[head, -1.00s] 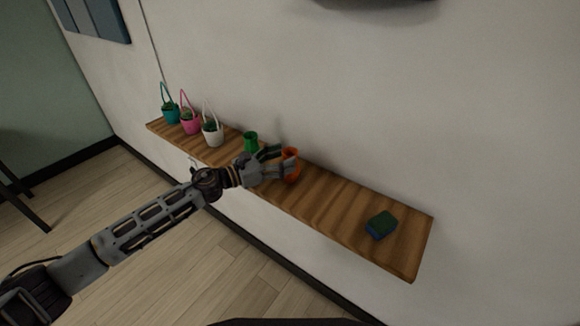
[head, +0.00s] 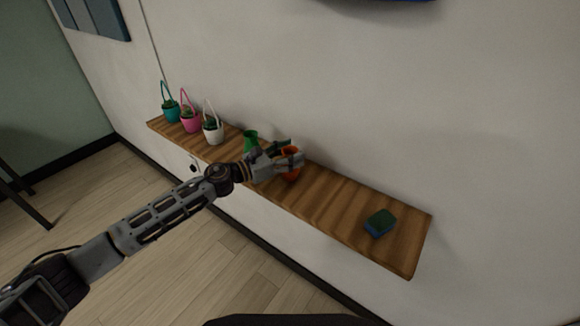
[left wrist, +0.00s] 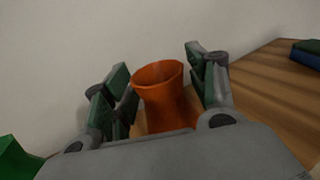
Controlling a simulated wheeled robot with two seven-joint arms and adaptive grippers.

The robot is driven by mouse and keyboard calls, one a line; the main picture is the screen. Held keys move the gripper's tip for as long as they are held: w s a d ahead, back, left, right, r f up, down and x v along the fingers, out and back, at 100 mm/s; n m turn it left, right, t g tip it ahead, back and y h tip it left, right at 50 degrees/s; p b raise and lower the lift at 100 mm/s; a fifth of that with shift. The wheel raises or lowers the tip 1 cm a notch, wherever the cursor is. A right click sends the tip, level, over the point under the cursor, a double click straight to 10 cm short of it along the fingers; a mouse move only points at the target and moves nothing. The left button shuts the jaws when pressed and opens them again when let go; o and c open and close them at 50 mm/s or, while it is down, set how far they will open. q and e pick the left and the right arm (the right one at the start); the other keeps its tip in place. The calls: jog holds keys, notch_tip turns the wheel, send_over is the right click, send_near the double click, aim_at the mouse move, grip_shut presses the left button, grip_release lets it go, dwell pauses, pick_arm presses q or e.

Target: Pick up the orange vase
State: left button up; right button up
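The orange vase (head: 291,176) stands upright on the wooden wall shelf (head: 335,198), partly hidden by my left gripper (head: 289,155) in the head view. In the left wrist view the orange vase (left wrist: 163,97) sits between the two fingers of my left gripper (left wrist: 160,85). The fingers are spread on either side of it, with a narrow gap on the left and little or none visible on the right. The vase's lower part is hidden behind the gripper's palm. My right gripper is not in view.
A green vase (head: 250,141) stands close to my left gripper and looks tilted; it also shows in the left wrist view (left wrist: 14,160). White (head: 212,131), pink (head: 190,122) and teal (head: 171,113) handled pots stand farther left. A sponge (head: 380,222) lies at the right end.

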pick_arm(q)
jog(key=c, duration=0.8)
jog(key=shift+r, duration=0.15)
jog(key=shift+r+p, duration=0.6)
jog(key=shift+r, duration=4.3)
